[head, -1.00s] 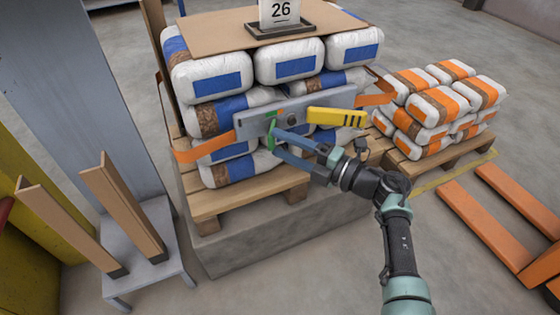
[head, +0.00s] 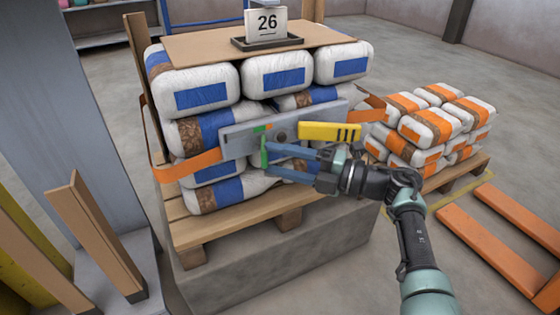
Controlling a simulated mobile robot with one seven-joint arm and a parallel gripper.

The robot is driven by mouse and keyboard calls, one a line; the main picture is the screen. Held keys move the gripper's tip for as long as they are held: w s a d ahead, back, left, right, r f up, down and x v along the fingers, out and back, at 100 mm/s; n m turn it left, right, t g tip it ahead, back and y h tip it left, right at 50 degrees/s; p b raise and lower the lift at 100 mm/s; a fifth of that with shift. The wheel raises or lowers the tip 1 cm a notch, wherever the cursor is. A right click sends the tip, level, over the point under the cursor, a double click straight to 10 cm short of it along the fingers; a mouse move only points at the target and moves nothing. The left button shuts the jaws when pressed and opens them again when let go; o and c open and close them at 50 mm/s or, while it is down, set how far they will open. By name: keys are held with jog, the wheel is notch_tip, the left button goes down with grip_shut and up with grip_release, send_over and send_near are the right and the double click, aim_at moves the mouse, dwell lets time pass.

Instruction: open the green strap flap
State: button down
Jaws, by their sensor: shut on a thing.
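A grey metal plate (head: 236,137) sits across the front of the stacked bags, on an orange strap (head: 186,166). The green strap flap (head: 264,153) is a small upright piece at the plate's lower edge, below a green and orange mark. My gripper (head: 267,160) reaches in from the right with its blue fingers, and their tips are shut on the green flap. The fingers partly hide it, so its exact angle is hard to tell. A yellow handle-like bar (head: 329,131) with dark slots is on the plate, just above my gripper.
Orange-striped bags (head: 433,124) and an orange pallet jack (head: 497,240) stand at right. Wooden posts (head: 97,236) stand at left.

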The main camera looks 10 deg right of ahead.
jog(key=shift+c, duration=1.2)
grip_release()
jog(key=v, duration=1.2)
jog(key=shift+s+d, duration=0.2)
jog(key=shift+d, duration=0.15)
